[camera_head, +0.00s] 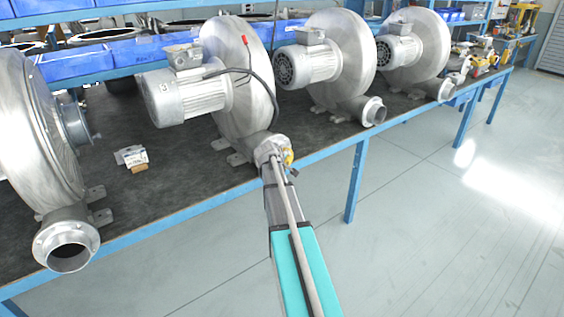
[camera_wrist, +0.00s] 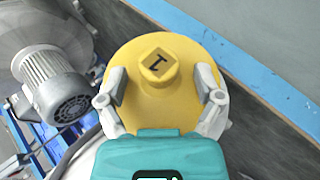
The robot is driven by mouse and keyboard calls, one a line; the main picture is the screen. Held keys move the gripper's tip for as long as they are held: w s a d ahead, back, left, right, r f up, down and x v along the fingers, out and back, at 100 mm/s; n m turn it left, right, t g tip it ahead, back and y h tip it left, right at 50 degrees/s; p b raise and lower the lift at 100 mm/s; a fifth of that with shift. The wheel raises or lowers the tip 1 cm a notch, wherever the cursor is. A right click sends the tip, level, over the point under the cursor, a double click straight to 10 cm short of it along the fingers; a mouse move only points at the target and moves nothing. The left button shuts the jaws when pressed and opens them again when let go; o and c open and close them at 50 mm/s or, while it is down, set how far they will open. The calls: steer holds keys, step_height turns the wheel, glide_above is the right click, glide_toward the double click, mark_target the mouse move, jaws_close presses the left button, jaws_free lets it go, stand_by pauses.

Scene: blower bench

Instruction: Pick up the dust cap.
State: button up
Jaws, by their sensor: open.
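The dust cap (camera_wrist: 150,100) is a round yellow disc with a raised square knob marked with a black character. It fills the middle of the wrist view. My gripper (camera_wrist: 162,76) is open, with one grey finger on each side of the cap's knob and over the disc; I cannot tell whether the fingers touch it. In the head view a small piece of the yellow cap (camera_head: 288,157) shows at the outlet of the second blower from the left, mostly hidden by my gripper (camera_head: 280,168).
Several grey blowers, including the one beside my gripper (camera_head: 238,85), stand on the dark bench with a blue edge (camera_head: 150,234). A small white and brown item (camera_head: 131,156) lies on the bench. Blue bins (camera_head: 93,62) line the back. The floor in front is clear.

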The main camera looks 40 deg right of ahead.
steer(key=shift+c, duration=0.2)
jaws_close()
stand_by(0.3)
steer(key=shift+s+r, duration=0.1)
steer(key=shift+r, duration=0.05)
steer(key=shift+s+r+p, duration=0.55)
steer(key=shift+r+p, duration=0.1)
steer(key=shift+p, duration=0.3)
steer(key=s+r+p, duration=0.6)
steer(key=s, duration=0.6)
steer(key=shift+s+r, duration=0.2)
steer(key=shift+s, duration=0.15)
